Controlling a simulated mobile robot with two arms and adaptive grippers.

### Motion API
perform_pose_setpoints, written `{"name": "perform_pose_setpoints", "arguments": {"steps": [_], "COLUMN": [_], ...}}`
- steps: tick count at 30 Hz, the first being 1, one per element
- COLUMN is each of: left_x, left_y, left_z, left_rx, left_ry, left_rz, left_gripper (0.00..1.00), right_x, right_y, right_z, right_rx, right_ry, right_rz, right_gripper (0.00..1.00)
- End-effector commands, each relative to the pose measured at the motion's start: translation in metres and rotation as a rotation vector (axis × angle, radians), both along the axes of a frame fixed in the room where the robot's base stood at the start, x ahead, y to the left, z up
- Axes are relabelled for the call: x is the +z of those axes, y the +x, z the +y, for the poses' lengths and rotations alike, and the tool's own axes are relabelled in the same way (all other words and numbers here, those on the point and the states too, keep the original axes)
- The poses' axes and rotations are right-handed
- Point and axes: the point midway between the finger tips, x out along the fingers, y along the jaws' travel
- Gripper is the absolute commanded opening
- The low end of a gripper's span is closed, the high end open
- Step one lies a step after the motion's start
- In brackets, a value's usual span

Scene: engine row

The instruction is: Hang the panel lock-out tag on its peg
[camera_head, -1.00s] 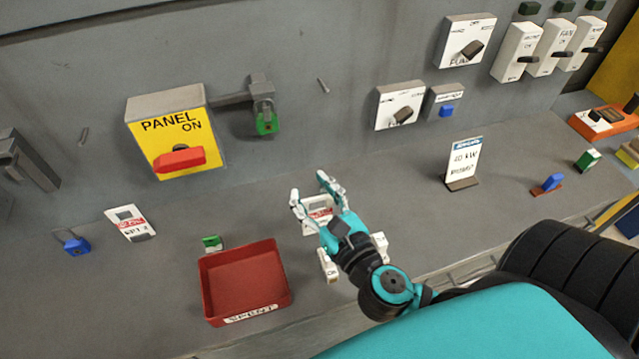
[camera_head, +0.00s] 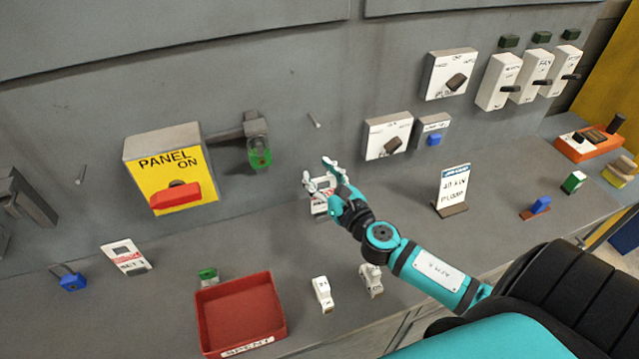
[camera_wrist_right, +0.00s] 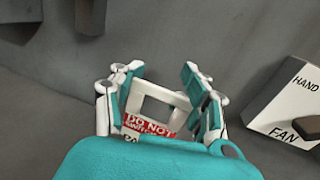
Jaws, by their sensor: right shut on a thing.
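My right gripper (camera_head: 326,178) is shut on a white tag with a red "DO NOT" band (camera_wrist_right: 150,125) and a square opening at its top. In the head view the tag (camera_head: 320,206) shows below the fingers, apart from the wall. A thin peg (camera_head: 315,120) sticks out of the grey wall above and slightly left of the gripper. A second white and red tag (camera_head: 126,257) lies on the counter at left. My left gripper is not in view.
A red tray (camera_head: 240,312), a blue padlock (camera_head: 68,278) and two small white pieces (camera_head: 323,294) are on the counter. A FAN switch box (camera_head: 387,137) is right of the gripper.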

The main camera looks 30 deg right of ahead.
Motion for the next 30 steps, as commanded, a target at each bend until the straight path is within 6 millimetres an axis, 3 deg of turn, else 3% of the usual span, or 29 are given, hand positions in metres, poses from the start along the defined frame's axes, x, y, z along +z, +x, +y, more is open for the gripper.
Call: {"name": "perform_pose_setpoints", "arguments": {"steps": [3, 6, 18, 19, 27, 30], "left_x": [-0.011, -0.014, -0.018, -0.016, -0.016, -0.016], "left_y": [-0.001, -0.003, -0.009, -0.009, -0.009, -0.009], "left_z": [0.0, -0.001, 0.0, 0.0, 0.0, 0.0], "left_rx": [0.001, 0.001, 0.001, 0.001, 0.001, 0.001], "left_ry": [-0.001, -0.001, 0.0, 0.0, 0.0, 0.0], "left_rz": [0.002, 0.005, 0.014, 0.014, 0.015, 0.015], "left_gripper": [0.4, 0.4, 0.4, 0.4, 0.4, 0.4], "right_x": [-0.024, -0.032, -0.036, -0.034, -0.034, -0.034], "right_y": [-0.001, -0.001, -0.001, -0.001, -0.001, -0.001], "right_z": [0.0, 0.0, 0.001, 0.001, 0.001, 0.001], "right_rx": [-0.004, -0.003, -0.001, -0.001, -0.001, -0.001], "right_ry": [0.004, 0.004, 0.0, 0.0, 0.0, 0.0], "right_rz": [0.005, 0.004, 0.003, 0.003, 0.004, 0.004], "right_gripper": [0.03, 0.03, 0.03, 0.46, 0.81, 0.81]}}
